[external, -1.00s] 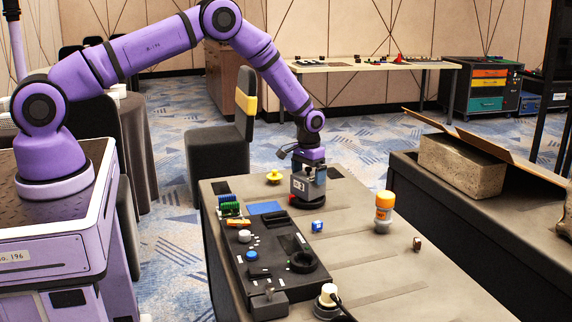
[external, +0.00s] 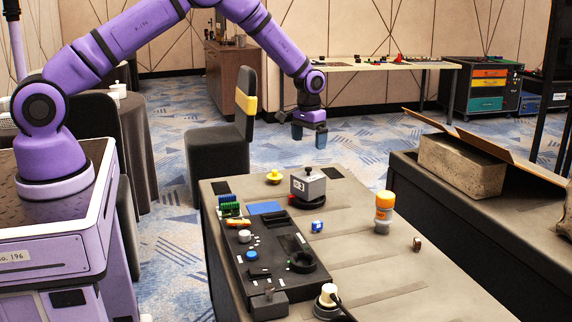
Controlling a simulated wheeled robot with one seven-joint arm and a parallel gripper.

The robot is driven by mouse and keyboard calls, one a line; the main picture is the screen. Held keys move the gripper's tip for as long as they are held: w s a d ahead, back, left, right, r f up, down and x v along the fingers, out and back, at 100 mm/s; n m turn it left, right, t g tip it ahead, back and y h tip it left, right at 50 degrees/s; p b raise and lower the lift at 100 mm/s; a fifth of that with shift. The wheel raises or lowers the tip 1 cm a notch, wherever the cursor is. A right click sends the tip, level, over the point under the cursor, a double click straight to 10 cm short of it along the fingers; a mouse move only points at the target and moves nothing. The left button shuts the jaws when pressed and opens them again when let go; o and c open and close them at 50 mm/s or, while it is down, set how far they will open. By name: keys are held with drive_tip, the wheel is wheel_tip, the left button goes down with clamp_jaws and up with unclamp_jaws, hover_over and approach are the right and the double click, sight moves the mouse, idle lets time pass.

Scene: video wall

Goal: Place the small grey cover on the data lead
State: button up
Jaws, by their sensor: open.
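A small grey box-shaped cover (external: 308,188) with a black knob on top and a white label on its side stands upright on the far part of the dark table. A dark round edge shows under it. My gripper (external: 309,137) is open and empty, pointing down, well above the cover and apart from it. I cannot tell which thing is the data lead; whatever is under the cover is hidden. A cream plug-like piece with a black cable (external: 327,299) stands at the near edge of the table.
A black control panel (external: 262,262) with knobs lies along the table's left side. A yellow knob piece (external: 273,176), a blue-white cube (external: 317,227), an orange-topped bottle (external: 384,211) and a small brown piece (external: 417,243) stand around.

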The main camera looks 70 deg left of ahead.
drive_tip(key=s+d+r+m+t, duration=0.1)
drive_tip(key=s+d+r, duration=0.25)
drive_tip(key=r, duration=0.75)
drive_tip(key=s+d+r+t, duration=0.15)
drive_tip(key=s+r, duration=0.25)
drive_tip(key=r, duration=0.6)
drive_tip(key=s+d+r+m, duration=0.1)
drive_tip(key=s+d+r, duration=0.3)
drive_tip(key=s+r, duration=0.8)
drive_tip(key=s+d+r+m+t, duration=0.1)
drive_tip(key=s+d+r, duration=0.15)
drive_tip(key=s, duration=0.45)
drive_tip(key=s+d+r, duration=0.1)
drive_tip(key=s+r, duration=0.3)
drive_tip(key=s, duration=0.4)
drive_tip(key=s+d+f+m+t, duration=0.1)
drive_tip(key=s+d+f, duration=0.1)
drive_tip(key=s, duration=1.4)
drive_tip(key=shift+s+f+t, duration=0.15)
drive_tip(key=shift+s+t, duration=0.05)
drive_tip(key=shift+t, duration=0.15)
drive_tip(key=shift+d, duration=0.1)
